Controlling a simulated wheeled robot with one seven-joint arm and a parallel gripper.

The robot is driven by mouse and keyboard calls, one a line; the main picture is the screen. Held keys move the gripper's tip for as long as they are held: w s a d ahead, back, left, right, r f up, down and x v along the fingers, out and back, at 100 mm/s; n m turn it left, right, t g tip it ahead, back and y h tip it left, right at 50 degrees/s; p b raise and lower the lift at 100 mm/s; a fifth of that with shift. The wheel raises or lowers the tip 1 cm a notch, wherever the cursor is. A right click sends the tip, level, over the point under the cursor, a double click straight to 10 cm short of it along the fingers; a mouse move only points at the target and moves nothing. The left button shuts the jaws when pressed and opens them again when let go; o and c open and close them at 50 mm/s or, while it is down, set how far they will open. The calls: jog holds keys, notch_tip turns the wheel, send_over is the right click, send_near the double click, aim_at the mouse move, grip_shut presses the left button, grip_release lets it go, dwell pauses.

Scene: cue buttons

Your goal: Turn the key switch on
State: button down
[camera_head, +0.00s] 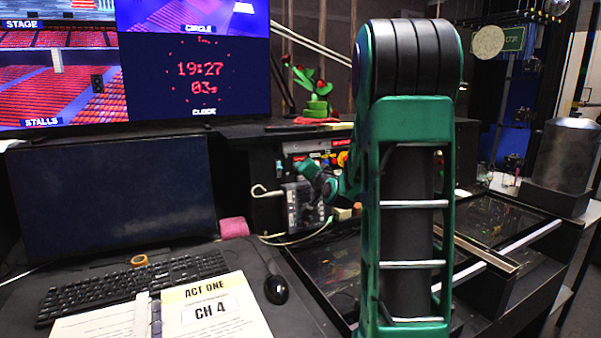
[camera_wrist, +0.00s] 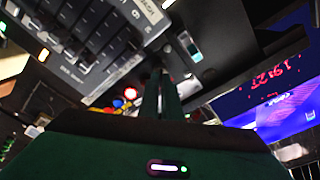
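I cannot make out the key switch clearly in either view. A cue panel (camera_head: 322,147) with small red and yellow buttons stands behind the desk in the head view, partly hidden by my arm. Coloured buttons (camera_wrist: 127,98) also show in the wrist view, just left of my fingers. My gripper (camera_wrist: 162,82) has its two dark green fingers close together, apparently shut, with nothing visible held between them. In the head view my gripper (camera_head: 305,168) is small, in front of the panel's left part. Contact with the panel cannot be told.
Monitors (camera_head: 112,195), a keyboard (camera_head: 130,285), a mouse (camera_head: 276,290) and an open binder (camera_head: 165,318) occupy the left desk.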

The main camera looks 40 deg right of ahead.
jog(key=m, duration=0.4)
jog(key=shift+a+m+g, duration=0.15)
jog(key=shift+m+g, duration=0.15)
jog(key=shift+m, duration=0.1)
jog(key=shift+f+m+g, duration=0.1)
jog(key=shift+m+g, duration=0.2)
jog(key=shift+m, duration=1.6)
jog(key=shift+f, duration=0.1)
jog(key=c, duration=2)
grip_release()
jog(key=shift+s+r, duration=0.1)
jog(key=shift+r, duration=0.1)
jog(key=shift+s, duration=0.25)
jog(key=v, duration=1)
jog(key=shift+a, duration=0.2)
